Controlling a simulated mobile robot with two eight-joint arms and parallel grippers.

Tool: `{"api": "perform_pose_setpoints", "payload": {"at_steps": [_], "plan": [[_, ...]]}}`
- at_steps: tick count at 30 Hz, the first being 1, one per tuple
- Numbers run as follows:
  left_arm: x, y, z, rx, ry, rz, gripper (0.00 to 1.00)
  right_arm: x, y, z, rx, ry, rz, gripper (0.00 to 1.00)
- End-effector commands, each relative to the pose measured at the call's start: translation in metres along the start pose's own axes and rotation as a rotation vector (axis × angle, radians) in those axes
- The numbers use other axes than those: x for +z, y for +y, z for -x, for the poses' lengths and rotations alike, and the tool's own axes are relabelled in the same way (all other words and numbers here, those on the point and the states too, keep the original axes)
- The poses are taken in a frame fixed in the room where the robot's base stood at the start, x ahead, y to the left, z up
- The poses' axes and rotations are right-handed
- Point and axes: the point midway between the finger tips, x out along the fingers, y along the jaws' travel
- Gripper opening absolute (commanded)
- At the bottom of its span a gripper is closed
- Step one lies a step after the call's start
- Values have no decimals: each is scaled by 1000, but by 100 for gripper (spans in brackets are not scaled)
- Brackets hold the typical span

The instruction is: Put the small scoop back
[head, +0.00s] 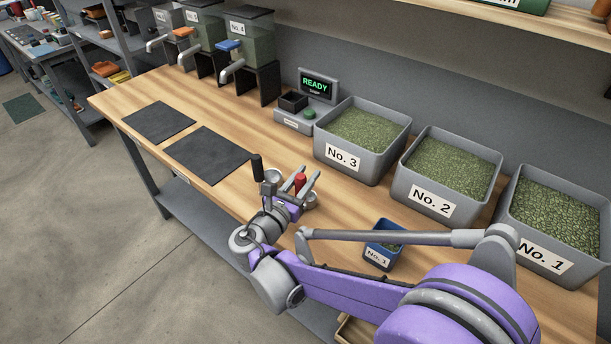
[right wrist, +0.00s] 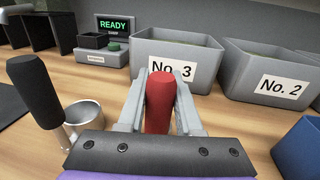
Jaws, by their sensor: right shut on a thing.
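My right gripper (head: 305,177) is over the wooden bench near its front edge, shut on the upright red handle (head: 299,181) of a scoop. That red handle also shows between the two fingers in the right wrist view (right wrist: 160,102). A second scoop with a black upright handle (head: 257,168) and a metal cup (right wrist: 84,114) stands left of the gripper. I cannot tell from size which scoop is the small one. My left gripper is not in view.
Grey bins No. 3 (head: 341,158), No. 2 (head: 430,205) and No. 1 (head: 543,255) hold green beans along the back. A blue No. 1 box (head: 376,259) stands behind my forearm. A scale (head: 292,118) reads READY. Dark mats (head: 208,155) lie left.

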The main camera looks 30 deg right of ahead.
Motion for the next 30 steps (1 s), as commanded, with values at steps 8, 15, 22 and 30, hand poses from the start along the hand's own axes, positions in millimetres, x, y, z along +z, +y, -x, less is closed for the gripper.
{"api": "perform_pose_setpoints", "payload": {"at_steps": [8, 15, 22, 30], "plan": [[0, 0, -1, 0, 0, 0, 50, -1, 0, 0, 0, 0, 0, 64], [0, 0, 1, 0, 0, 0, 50, 1, 0, 0, 0, 0, 0, 64], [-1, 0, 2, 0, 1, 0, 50, 2, 1, 31, 6, 1, -1, 64], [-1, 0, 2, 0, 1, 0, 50, 2, 1, 89, 6, 1, 0, 64]]}}
